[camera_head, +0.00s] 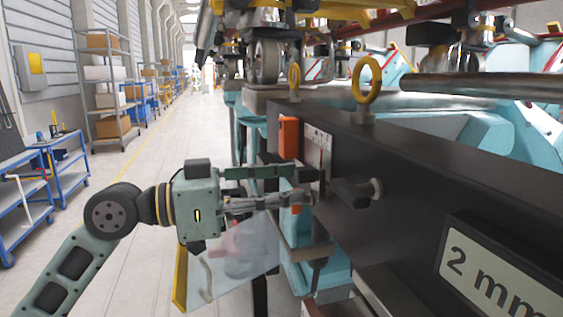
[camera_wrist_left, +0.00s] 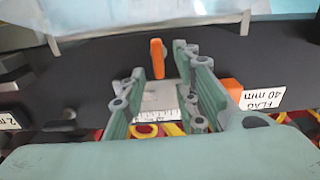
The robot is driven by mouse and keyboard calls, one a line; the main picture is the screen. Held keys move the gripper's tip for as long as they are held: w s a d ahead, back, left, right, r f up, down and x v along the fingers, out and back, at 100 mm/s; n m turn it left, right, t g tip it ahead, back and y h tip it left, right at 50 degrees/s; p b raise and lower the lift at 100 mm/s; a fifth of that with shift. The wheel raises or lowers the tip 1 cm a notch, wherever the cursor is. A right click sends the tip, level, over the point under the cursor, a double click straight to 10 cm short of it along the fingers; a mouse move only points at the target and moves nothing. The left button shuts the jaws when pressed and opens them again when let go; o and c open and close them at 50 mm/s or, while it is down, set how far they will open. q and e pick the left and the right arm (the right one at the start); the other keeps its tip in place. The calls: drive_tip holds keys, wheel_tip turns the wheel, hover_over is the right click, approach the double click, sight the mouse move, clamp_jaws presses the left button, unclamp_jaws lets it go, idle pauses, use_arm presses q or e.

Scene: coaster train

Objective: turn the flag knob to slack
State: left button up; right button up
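My left gripper (camera_head: 305,187) reaches in from the left to the dark side panel, its two fingers apart. In the left wrist view the open fingers (camera_wrist_left: 159,62) stand either side of an upright orange piece (camera_wrist_left: 157,55); I cannot tell whether they touch it. A small part of this orange piece (camera_head: 296,209) shows below the fingers in the head view. A second orange block (camera_wrist_left: 232,90) sits beside a label (camera_wrist_left: 262,99) reading FLAG 40 mm; it also shows in the head view (camera_head: 289,135). Which orange part is the knob is unclear. My right gripper is not in view.
A black knob (camera_head: 352,193) sticks out just right of the gripper. A 2 mm label (camera_head: 496,283) is at lower right. A clear sheet (camera_head: 225,262) hangs below. The aisle at left is open.

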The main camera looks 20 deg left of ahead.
use_arm(q)
wheel_tip(320, 180, up, 8)
idle(0.4)
idle(0.4)
